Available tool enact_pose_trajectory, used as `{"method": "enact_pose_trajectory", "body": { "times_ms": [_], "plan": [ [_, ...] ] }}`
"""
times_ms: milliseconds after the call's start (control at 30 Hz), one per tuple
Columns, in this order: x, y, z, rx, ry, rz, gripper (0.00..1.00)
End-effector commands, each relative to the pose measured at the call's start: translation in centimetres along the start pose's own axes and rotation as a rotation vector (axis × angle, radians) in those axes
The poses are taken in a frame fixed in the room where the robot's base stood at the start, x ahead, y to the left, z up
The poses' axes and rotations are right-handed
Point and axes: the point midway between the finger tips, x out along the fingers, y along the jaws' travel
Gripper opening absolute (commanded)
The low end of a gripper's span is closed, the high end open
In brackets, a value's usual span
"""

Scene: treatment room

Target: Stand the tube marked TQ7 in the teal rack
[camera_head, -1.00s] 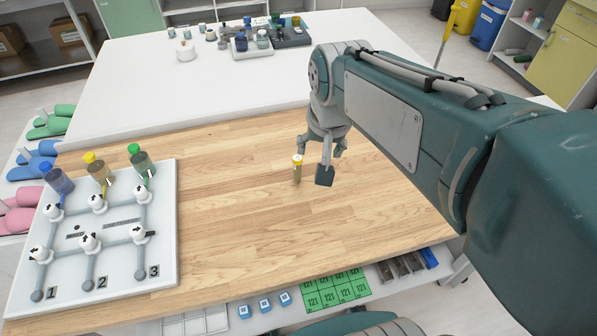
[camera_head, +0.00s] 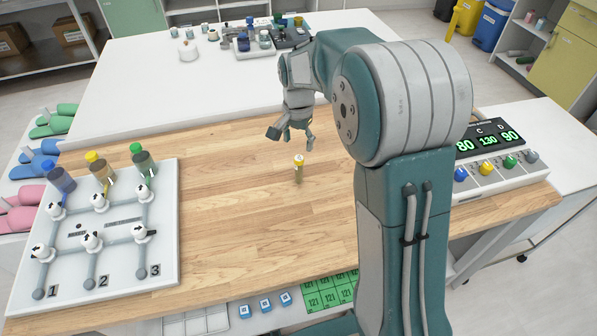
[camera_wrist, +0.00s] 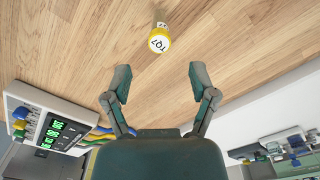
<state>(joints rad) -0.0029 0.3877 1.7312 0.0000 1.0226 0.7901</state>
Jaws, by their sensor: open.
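The tube marked TQ7 (camera_head: 298,171) stands upright on the wooden table top, with a yellow cap and a clear, brownish body. In the wrist view its yellow-rimmed white cap (camera_wrist: 160,42) shows the TQ7 label, beyond the fingertips and roughly midway between them. My gripper (camera_head: 291,138) is open and empty, behind and above the tube in the head view, not touching it. Its two spread fingers also show in the wrist view (camera_wrist: 160,82). I cannot make out a teal rack in either view.
A white valve board (camera_head: 110,225) with several capped bottles lies at left. A box with green number displays (camera_head: 490,160) stands at right. Bottles and grey trays (camera_head: 290,38) stand on the white bench behind. The wood around the tube is clear.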

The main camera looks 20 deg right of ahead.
Motion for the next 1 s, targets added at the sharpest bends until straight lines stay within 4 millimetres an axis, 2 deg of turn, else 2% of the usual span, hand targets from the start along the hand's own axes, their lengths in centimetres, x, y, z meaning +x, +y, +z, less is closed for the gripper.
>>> {"method": "enact_pose_trajectory", "body": {
  "times_ms": [100, 367, 600, 733, 933, 967, 1000],
  "plan": [
    [2.2, 0.1, 0.1, -0.001, -0.004, 0.004, 0.74],
    [4.5, 0.1, 0.0, -0.002, -0.002, 0.002, 0.74],
    [8.1, 0.0, -0.3, -0.002, -0.002, 0.002, 0.74],
    [8.9, 0.0, -0.3, -0.002, 0.000, 0.000, 0.74],
    [9.0, 0.0, -0.3, -0.002, 0.001, -0.001, 0.74],
    [9.0, 0.0, -0.3, -0.002, 0.001, -0.001, 0.65],
    [9.0, 0.0, -0.3, -0.002, 0.001, -0.001, 0.47]
  ]
}}
